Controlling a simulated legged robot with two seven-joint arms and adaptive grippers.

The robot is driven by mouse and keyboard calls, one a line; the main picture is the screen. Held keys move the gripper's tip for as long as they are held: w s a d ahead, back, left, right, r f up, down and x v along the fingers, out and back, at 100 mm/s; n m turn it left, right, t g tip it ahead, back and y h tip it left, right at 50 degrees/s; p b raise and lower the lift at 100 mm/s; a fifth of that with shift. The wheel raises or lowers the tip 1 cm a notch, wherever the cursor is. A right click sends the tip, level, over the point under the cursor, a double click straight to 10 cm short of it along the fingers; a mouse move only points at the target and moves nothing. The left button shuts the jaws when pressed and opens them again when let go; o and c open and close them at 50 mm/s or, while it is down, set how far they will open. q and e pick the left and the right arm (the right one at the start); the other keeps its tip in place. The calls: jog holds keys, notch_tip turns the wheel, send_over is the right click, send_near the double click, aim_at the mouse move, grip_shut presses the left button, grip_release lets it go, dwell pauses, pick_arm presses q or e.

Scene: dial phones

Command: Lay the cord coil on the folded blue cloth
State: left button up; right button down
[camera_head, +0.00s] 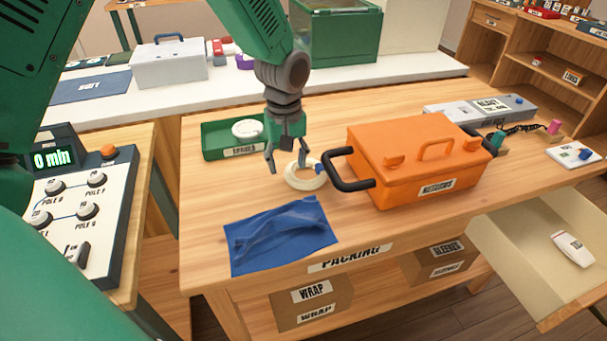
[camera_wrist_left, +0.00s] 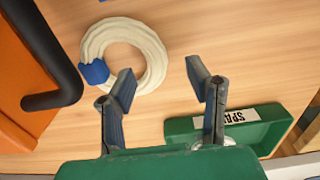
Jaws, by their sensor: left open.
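The cord coil (camera_head: 304,176) is a cream ring with a blue band, lying flat on the wooden packing table. It also shows in the left wrist view (camera_wrist_left: 153,53), ahead of the fingers and to the left of their middle. My left gripper (camera_head: 287,167) is open and empty, pointing down just left of the coil; I cannot tell whether a finger touches it. The folded blue cloth (camera_head: 280,236) lies near the table's front edge, in front of the coil, with nothing on it. My right gripper is not in view.
An orange toolbox (camera_head: 415,158) with black side handles stands close to the coil's right; one handle (camera_head: 348,172) juts toward it. A green tray (camera_head: 217,141) holding a white round item is behind left. An open drawer (camera_head: 521,258) extends at right. Bare wood separates coil and cloth.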

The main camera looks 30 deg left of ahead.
aim_at(289, 172)
pick_arm(q)
jog(key=f, duration=0.2)
jog(key=shift+s+d+f, duration=0.1)
jog(key=shift+d+f, duration=0.25)
jog(key=shift+f, duration=0.05)
jog(key=shift+d+f, duration=0.1)
jog(key=shift+d, duration=0.15)
jog(key=shift+a, duration=0.2)
grip_shut()
jog(key=shift+a, duration=0.15)
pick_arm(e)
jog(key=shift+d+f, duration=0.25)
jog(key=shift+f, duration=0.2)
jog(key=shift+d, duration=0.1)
